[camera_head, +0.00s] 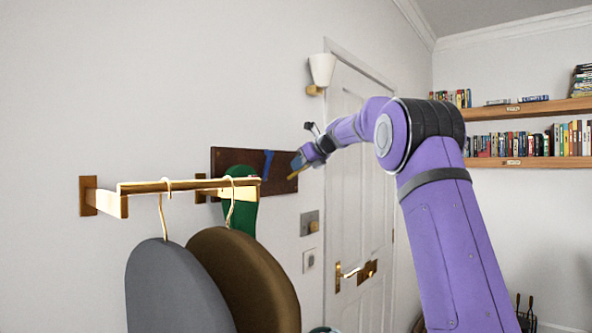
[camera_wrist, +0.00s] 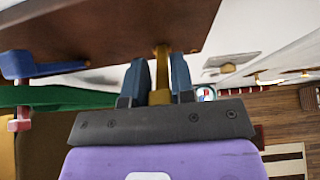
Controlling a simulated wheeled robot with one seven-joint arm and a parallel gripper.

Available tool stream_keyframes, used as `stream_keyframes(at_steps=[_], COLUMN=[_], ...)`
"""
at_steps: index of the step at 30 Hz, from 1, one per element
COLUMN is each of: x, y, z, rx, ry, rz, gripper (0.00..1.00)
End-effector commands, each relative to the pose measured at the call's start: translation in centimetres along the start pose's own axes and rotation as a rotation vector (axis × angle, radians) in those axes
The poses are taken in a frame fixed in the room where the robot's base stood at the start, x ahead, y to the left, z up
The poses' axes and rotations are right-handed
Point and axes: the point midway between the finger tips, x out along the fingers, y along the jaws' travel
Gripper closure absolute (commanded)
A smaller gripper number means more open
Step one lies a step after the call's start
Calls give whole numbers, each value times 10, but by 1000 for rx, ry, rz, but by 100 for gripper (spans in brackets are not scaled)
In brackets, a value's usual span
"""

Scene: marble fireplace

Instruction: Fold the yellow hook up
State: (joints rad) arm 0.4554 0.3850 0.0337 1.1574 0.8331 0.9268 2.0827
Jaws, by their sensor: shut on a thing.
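A dark brown board (camera_head: 228,160) is fixed to the wall and carries coloured hooks. The yellow hook (camera_head: 293,175) is at its right end, partly hidden by my gripper (camera_head: 301,161). In the wrist view the yellow hook (camera_wrist: 162,68) runs between the two blue-grey fingers of my gripper (camera_wrist: 158,80), below the edge of the board (camera_wrist: 120,30). My gripper is shut on it. A blue hook (camera_head: 268,162) sits left of the yellow one on the board. It also shows at the left of the wrist view (camera_wrist: 30,65).
A brass rail (camera_head: 190,186) sticks out of the wall in front of the board, with a grey (camera_head: 172,290) and a brown rounded piece (camera_head: 245,275) hanging from it. A green thing (camera_head: 240,212) hangs behind. A white door (camera_head: 350,160) and wall lamp (camera_head: 322,70) are at right.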

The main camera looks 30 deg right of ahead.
Motion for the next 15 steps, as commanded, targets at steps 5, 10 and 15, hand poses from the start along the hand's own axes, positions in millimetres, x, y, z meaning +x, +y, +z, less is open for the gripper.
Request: stream_keyframes(at_steps=[5,10,15], x=[1,2,2], y=[1,0,0], z=[8,12,14], rx=[-3,-3,-1], ry=[118,201,252], rz=[-2,-2,-2], gripper=[100,100,100])
